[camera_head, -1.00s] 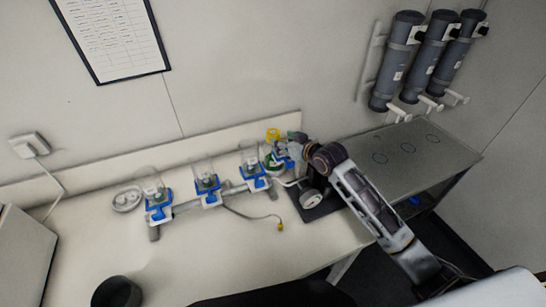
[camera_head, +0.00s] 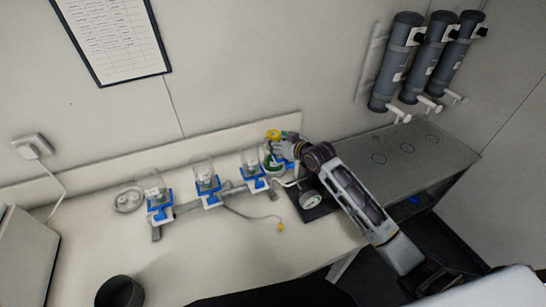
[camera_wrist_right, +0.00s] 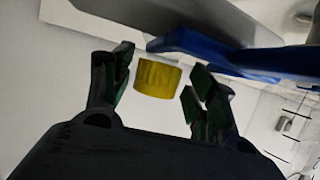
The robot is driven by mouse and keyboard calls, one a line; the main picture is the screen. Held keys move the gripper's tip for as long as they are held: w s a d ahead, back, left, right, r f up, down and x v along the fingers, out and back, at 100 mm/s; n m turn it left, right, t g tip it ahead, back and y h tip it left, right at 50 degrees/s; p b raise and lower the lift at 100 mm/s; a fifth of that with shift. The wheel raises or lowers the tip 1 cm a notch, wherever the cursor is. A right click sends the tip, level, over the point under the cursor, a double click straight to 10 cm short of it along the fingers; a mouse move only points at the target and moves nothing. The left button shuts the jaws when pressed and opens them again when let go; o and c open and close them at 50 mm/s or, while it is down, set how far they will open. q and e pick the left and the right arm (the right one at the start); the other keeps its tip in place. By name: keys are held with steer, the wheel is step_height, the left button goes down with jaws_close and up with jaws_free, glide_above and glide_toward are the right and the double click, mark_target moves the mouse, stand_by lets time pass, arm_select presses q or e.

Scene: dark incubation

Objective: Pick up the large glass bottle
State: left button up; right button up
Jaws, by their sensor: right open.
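The large glass bottle (camera_head: 269,162) stands at the right end of the row on the bench, close to the back ledge. Its yellow cap (camera_head: 273,134) shows above my right gripper (camera_head: 283,150), which partly hides the bottle body. In the right wrist view the yellow cap (camera_wrist_right: 158,77) appears between the two dark fingers of my right gripper (camera_wrist_right: 160,85). The fingers are spread, with gaps on both sides of the cap. I cannot tell whether any part touches the bottle. My left gripper is not in view.
A rack with blue clamps (camera_head: 208,191) holds several clear glass vessels left of the bottle. A dark plate with a round dial (camera_head: 310,199) lies beneath my right forearm. A dark cup (camera_head: 119,292) stands front left. The bench front is mostly clear.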

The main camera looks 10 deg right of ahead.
steer(key=shift+x, duration=0.8)
jaws_close()
steer(key=shift+r, duration=0.1)
